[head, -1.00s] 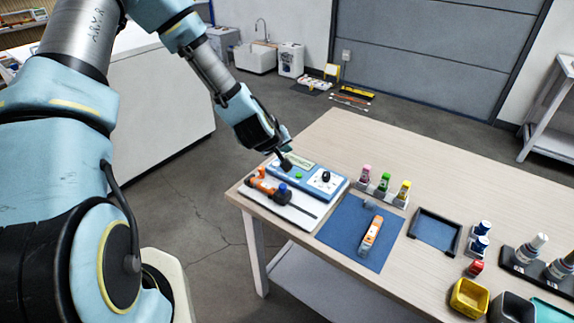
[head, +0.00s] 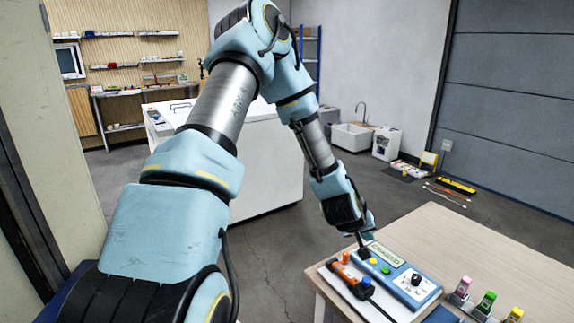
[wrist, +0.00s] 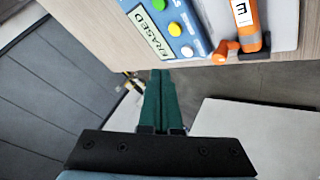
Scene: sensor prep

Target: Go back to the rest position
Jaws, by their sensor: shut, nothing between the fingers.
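The device has a display reading "ERASED" (wrist: 147,38), coloured buttons and a black knob (head: 416,280). The fingertips appear close to the device's edge; I cannot tell whether they touch it.
An orange tool (head: 347,274) lies on a white board beside the device, and also shows in the wrist view (wrist: 245,22). A white cabinet (head: 265,170) stands behind my arm.

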